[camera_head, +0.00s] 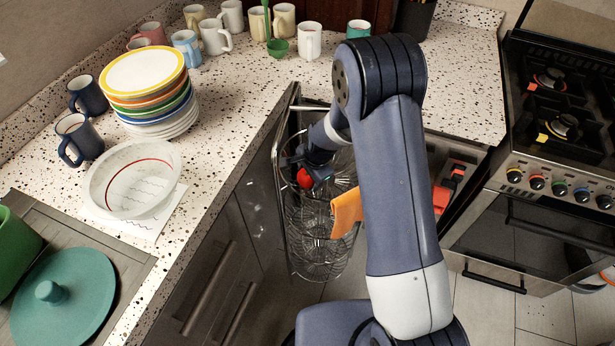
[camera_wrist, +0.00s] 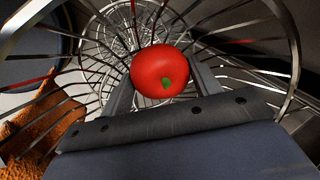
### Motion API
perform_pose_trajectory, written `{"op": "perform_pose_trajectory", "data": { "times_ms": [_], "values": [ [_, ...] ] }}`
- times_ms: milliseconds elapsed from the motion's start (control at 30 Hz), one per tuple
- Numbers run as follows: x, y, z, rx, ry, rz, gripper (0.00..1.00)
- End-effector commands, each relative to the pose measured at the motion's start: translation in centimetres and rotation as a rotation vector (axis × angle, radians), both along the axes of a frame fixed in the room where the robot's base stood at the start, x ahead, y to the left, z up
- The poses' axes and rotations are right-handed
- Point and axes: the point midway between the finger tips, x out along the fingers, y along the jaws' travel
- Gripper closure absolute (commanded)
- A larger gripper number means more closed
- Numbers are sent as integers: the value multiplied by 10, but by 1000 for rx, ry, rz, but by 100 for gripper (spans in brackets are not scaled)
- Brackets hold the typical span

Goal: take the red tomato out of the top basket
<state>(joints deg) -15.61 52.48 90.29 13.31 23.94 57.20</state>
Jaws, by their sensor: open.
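The red tomato (camera_wrist: 161,70) sits between the two fingers of my gripper (camera_wrist: 160,92) in the wrist view. Wire rings of the top basket (camera_wrist: 285,40) surround it. The fingers are open on either side of the tomato; whether they touch it I cannot tell. In the head view the tomato (camera_head: 304,178) shows just below my gripper (camera_head: 312,172), at the top of the hanging wire baskets (camera_head: 318,250). My arm hides part of the baskets there.
An orange cloth (camera_head: 346,213) hangs at the basket's right side. The pull-out frame (camera_head: 283,190) stands close on the left. The countertop holds stacked plates (camera_head: 150,85), a white bowl (camera_head: 130,180) and several mugs. The stove (camera_head: 560,130) stands at the right.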

Motion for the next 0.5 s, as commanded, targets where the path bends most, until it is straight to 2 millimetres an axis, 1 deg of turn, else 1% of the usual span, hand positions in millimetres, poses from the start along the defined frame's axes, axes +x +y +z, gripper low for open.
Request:
{"op": "perform_pose_trajectory", "data": {
  "times_ms": [233,267,500],
  "values": [
    [1,0,-1,0,-1,0,41],
    [1,0,-1,1,-1,0,42],
    [0,0,-1,1,-1,0,62]
  ]
}}
